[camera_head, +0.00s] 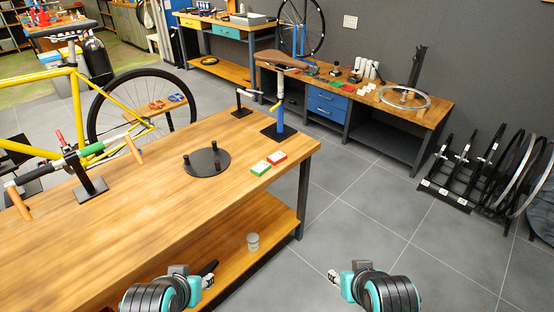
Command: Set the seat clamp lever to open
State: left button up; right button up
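A blue seat tube stand (279,120) rises from a black base plate near the far right corner of the wooden workbench. A seat post with a brown saddle (280,60) stands upright in it. A small yellow piece (275,106), which looks like the clamp lever, sticks out at the top of the blue tube; its exact position is too small to tell. My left gripper (208,274) is low in front of the bench, far from the stand. My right gripper (333,276) is over the floor, right of the bench. Neither visibly touches anything; their finger openings are unclear.
A black stand with a horizontal bar (242,107) is left of the seat stand. A round black plate with pegs (207,162) and green and red boxes (269,163) are on the workbench (150,235). The yellow bike (75,100) is behind.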

aim_at(276, 106)
jog(key=i+j+u, duration=0.1)
jog(key=i+j, duration=0.2)
jog(key=i, duration=0.15)
jog(key=i+j+u, duration=0.1)
jog(key=i+j, duration=0.15)
jog(key=i, duration=0.2)
